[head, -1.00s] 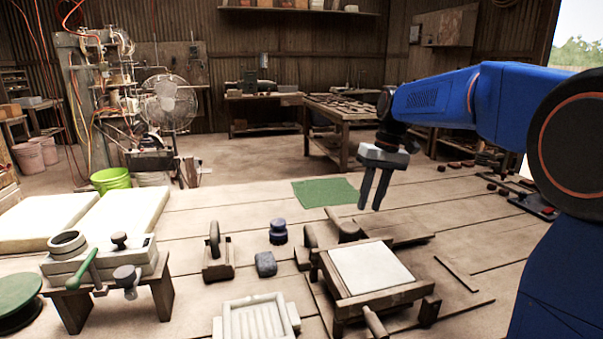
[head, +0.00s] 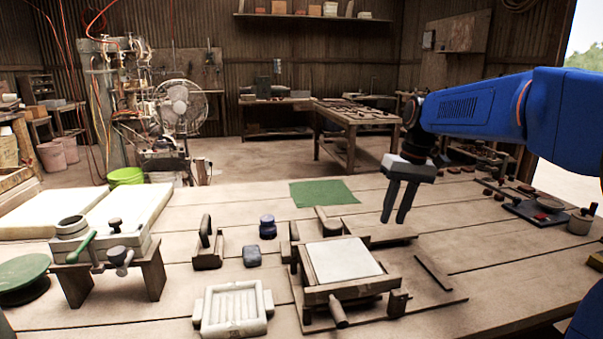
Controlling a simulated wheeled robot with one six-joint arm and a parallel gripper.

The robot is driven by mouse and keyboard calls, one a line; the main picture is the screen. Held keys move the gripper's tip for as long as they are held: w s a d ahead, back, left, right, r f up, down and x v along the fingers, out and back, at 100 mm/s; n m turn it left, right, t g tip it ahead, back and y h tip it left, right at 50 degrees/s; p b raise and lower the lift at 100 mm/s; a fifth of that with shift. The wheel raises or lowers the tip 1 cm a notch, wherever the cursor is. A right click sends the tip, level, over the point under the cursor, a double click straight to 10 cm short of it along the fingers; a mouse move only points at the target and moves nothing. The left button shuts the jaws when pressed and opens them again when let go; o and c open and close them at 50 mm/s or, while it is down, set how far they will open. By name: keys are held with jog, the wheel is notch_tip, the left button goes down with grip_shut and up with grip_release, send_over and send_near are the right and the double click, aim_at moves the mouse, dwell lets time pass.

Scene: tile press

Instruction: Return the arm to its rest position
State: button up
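My gripper (head: 397,203) hangs from my blue arm at the right of the head view, fingers pointing down. Its two fingers are apart with a gap between them, and nothing shows in the gap. In the picture it stands above and right of the tile press (head: 345,288), a wooden frame with a pale square slab (head: 341,259) on top and a handle at the front. The gripper appears clear of the press and the table. Part of my arm is cut off by the right edge.
A dark tray (head: 535,213) and a pot (head: 581,221) stand at right.

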jog(key=s+d+f+t, duration=0.1)
jog(key=s+f, duration=0.3)
jog(key=s, duration=0.6)
jog(key=s+d+f+m+t+h, duration=0.1)
jog(key=s+f, duration=0.3)
jog(key=s, duration=0.6)
jog(key=s+d+f+m+t+h, duration=0.1)
jog(key=s+d+f+t, duration=0.1)
jog(key=s, duration=0.8)
notch_tip(320, 180, down, 2)
jog(key=shift+d+t, duration=0.3)
jog(key=shift+d, duration=0.25)
jog(key=shift+o, duration=0.7)
